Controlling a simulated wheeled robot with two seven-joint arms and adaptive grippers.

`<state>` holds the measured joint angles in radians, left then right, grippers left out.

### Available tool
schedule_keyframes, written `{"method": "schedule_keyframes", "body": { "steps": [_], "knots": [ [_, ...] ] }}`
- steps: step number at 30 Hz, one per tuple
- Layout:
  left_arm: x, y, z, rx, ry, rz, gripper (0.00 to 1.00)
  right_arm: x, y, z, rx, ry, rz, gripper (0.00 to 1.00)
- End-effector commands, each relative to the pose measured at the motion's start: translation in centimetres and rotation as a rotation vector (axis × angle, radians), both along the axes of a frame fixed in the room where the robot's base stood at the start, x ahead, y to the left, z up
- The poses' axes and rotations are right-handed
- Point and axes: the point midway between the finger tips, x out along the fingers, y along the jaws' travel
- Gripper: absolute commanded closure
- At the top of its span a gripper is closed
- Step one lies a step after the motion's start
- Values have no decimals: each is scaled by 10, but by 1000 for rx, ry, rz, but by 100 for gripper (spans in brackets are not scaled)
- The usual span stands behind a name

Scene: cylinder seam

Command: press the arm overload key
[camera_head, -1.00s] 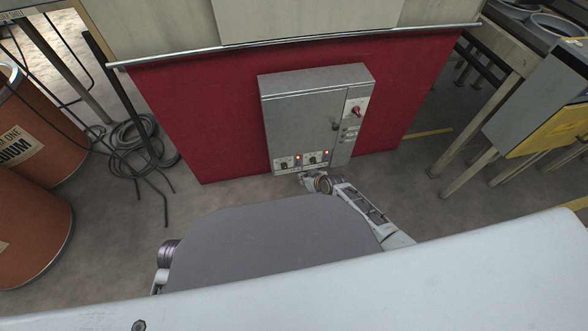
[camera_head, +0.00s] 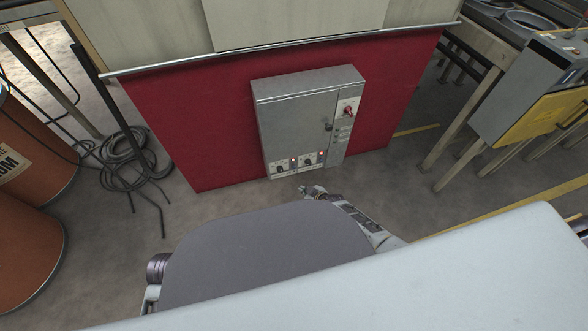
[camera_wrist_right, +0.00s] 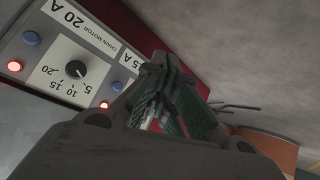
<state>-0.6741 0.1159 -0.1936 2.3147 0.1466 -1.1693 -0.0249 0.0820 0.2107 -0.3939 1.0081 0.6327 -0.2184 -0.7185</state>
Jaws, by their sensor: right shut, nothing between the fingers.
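A grey control cabinet (camera_head: 296,125) stands against the red panel, with two dial units and red lit lamps along its bottom edge. In the right wrist view, the unit labelled CHAIN MOTOR 20 A (camera_wrist_right: 85,50) has a black dial (camera_wrist_right: 76,69), a blue key (camera_wrist_right: 31,37) and a red lamp (camera_wrist_right: 14,66). A second blue key (camera_wrist_right: 117,86) is on the neighbouring unit, whose label is mostly hidden; I cannot read "arm" on it. My right gripper (camera_head: 306,190) is shut and empty just in front of the cabinet's lower edge; its fingertips (camera_wrist_right: 155,72) appear beside that second unit. My left gripper is out of view.
A red rotary switch (camera_head: 348,111) is on the cabinet's right side. Coiled black cable (camera_head: 130,160) and orange drums (camera_head: 25,250) are at the left. A grey and yellow box (camera_head: 530,95) on legs stands at the right. The floor between is clear.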

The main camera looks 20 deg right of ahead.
Motion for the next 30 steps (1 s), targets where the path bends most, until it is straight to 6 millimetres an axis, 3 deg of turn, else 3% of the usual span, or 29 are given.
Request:
{"method": "schedule_keyframes", "body": {
  "steps": [20, 30],
  "knots": [
    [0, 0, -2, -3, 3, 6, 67, 2, 0, 1, -35, -18, 34, 100],
    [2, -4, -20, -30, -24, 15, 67, 20, 1, 0, -34, -19, 32, 100]
  ]
}}
